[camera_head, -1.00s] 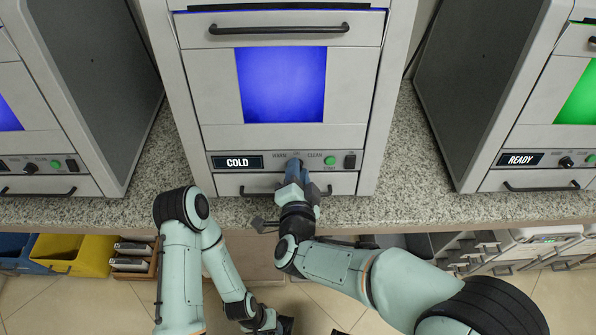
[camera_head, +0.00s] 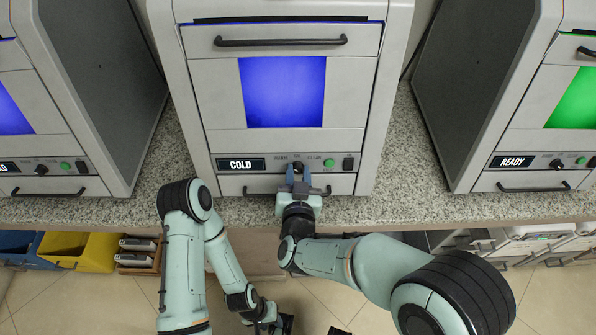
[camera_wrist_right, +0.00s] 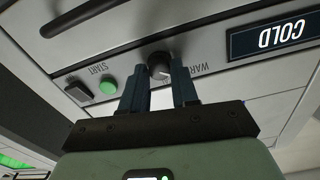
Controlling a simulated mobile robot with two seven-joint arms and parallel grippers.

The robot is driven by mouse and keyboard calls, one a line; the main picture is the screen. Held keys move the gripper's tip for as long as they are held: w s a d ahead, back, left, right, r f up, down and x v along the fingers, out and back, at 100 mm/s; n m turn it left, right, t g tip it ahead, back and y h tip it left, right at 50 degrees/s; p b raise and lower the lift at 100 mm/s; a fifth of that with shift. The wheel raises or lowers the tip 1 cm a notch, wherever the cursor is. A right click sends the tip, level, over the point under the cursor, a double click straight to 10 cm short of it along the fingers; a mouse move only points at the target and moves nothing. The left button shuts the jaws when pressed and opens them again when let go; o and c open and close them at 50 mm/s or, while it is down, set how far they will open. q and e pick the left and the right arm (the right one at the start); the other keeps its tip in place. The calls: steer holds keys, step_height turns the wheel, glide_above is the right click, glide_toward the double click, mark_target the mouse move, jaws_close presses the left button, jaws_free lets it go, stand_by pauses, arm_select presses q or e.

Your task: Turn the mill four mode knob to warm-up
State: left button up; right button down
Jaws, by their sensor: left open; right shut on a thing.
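The middle mill has a display (camera_head: 241,164) reading COLD and a blue-lit window (camera_head: 283,91). Its dark mode knob (camera_head: 297,167) is on the panel right of the display, with a CLEAN label to its right. In the right wrist view the knob (camera_wrist_right: 158,65) shows between the fingertips, next to a partly hidden label starting WAR. My right gripper (camera_head: 297,176) is shut on the knob; it also shows in the right wrist view (camera_wrist_right: 160,80). The knob's exact pointing is unclear. My left gripper (camera_head: 280,324) is open and low, away from the panel.
A green START button (camera_head: 329,163) and a black switch (camera_head: 348,163) sit right of the knob. A drawer handle (camera_head: 262,191) lies just below. Another mill with a READY display (camera_head: 516,161) stands at right, another at left. Bins sit under the granite counter (camera_head: 400,205).

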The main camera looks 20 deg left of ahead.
steer(key=shift+n, duration=0.7)
steer(key=c, duration=0.9)
jaws_free()
steer(key=shift+o, duration=0.2)
steer(key=v, duration=1.3)
steer(key=shift+s+b, duration=0.15)
steer(key=shift+b, duration=0.2)
steer(key=shift+d, duration=0.1)
